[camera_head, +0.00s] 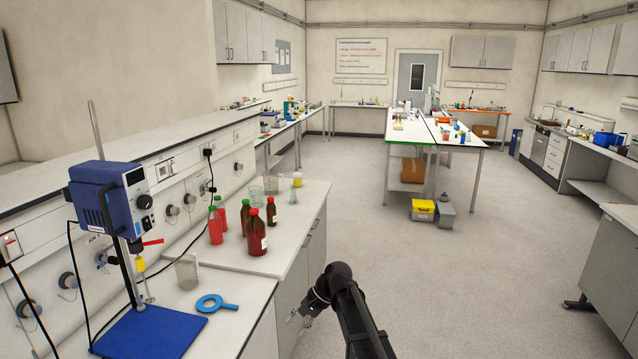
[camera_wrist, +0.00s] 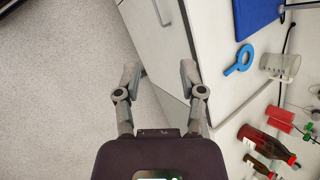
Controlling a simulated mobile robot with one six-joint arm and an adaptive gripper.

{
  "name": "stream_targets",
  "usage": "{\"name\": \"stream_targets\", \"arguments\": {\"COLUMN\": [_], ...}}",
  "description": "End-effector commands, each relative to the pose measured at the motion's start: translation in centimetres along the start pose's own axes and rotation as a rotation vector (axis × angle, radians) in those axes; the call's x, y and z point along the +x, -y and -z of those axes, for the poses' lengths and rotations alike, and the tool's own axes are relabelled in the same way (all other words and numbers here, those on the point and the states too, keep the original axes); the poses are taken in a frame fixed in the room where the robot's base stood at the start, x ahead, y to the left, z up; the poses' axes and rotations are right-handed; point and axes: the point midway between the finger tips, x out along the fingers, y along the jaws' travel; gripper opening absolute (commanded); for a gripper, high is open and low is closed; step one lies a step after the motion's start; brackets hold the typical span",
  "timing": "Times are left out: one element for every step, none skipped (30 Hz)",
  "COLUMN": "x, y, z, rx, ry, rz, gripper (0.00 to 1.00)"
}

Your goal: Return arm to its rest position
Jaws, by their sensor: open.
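My gripper (camera_head: 298,318) shows in the head view at the lower middle, in front of the cabinet and beside the counter's edge. In the wrist view my gripper (camera_wrist: 158,78) has its two fingers spread wide apart. It is open, with nothing between the fingers. Behind the fingers are the grey floor and the white cabinet front. My black arm bends at the bottom middle of the head view.
The left counter (camera_head: 230,318) holds a blue stirrer (camera_head: 112,198), a blue ring-shaped tool (camera_head: 216,304), a beaker (camera_head: 187,272), a brown bottle (camera_head: 256,236) and a red bottle (camera_head: 215,228). The floor (camera_head: 450,280) right of my arm is clear. A table (camera_head: 432,143) stands farther back.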

Motion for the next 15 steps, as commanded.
{"name": "stream_targets", "arguments": {"x": [-0.1, -0.3, -0.6, -0.9, -1.2, -1.5, -1.8, -2.1, -2.5, -2.8, -3.1, -3.5, -3.7, -4.0, -4.4], "y": [-3.6, -5.2, -7.3, -8.9, -10.5, -12.6, -14.1, -15.7, -17.7, -19.1, -20.5, -22.1, -23.2, -24.3, -25.5], "z": [-0.8, -0.9, -1.1, -1.3, -1.5, -1.8, -2.0, -2.3, -2.7, -3.0, -3.2, -3.6, -3.9, -4.2, -4.5], "rx": [-0.036, -0.06, -0.092, -0.116, -0.139, -0.171, -0.195, -0.217, -0.246, -0.267, -0.287, -0.312, -0.329, -0.345, -0.363], "ry": [-0.044, -0.069, -0.099, -0.121, -0.143, -0.168, -0.186, -0.203, -0.223, -0.236, -0.247, -0.26, -0.267, -0.273, -0.28], "rz": [-0.04, -0.066, -0.102, -0.131, -0.161, -0.202, -0.233, -0.266, -0.31, -0.343, -0.375, -0.415, -0.444, -0.471, -0.504], "gripper": [0.52, 0.52, 0.52, 0.52, 0.52, 0.52, 0.52, 0.52, 0.52, 0.52, 0.52, 0.52, 0.52, 0.52, 0.52]}}
